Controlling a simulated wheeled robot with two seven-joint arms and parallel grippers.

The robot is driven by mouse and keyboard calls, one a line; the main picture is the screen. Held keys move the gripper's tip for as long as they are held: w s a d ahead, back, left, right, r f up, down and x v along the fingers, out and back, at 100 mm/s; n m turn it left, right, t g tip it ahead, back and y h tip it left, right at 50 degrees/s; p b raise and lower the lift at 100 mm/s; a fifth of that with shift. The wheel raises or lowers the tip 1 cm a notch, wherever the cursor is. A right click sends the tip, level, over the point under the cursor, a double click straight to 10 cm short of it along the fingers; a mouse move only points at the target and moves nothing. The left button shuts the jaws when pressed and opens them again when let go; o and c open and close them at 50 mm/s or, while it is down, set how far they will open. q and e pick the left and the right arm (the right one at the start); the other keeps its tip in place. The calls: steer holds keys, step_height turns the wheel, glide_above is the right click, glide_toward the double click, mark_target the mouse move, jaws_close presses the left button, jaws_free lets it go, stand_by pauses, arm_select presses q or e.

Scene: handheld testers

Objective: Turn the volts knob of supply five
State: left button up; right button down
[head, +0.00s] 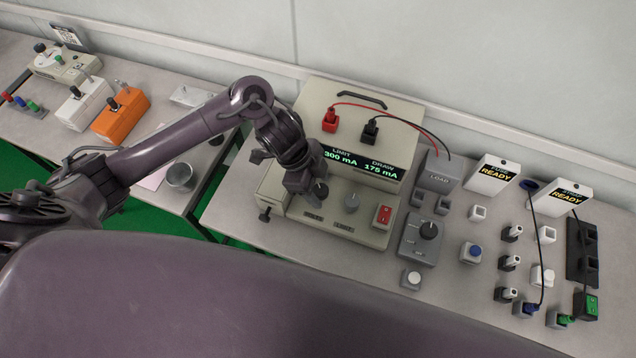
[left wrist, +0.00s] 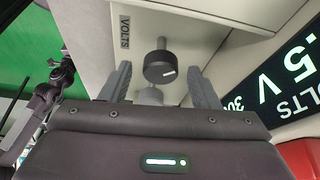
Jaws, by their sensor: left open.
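The beige power supply (head: 340,228) stands on the bench with a lit display (head: 360,165) that reads limit 300 mA and draw 175 mA. No supply number is readable. My left gripper (head: 307,190) is open over its front-left panel, beside the black volts knob (head: 321,189), which it partly hides. In the left wrist view, the black knob (left wrist: 160,68) has a white mark and shows between the two open fingers (left wrist: 160,76), with clear space on both sides. The VOLTS label (left wrist: 124,32) is beside it. My right gripper is not in view.
Red and black leads (head: 385,112) run from the supply's top to a grey load box (head: 437,172). Small testers and plugs crowd the right. Bare bench lies left of the supply.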

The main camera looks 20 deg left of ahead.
arm_select(q)
steer(key=shift+c, duration=0.4)
steer(key=c, duration=0.9)
steer(key=n+p, duration=0.1)
steer(key=p, duration=0.1)
steer(key=n+t+p, duration=0.1)
steer(key=n+p, duration=0.1)
steer(key=shift+s+r+p, duration=0.15)
steer(key=shift+r+p, duration=0.15)
steer(key=shift+p, duration=0.1)
steer(key=shift+f+n, duration=0.1)
steer(key=shift+n, duration=0.3)
steer(key=shift+f, duration=0.2)
steer(key=o, duration=1)
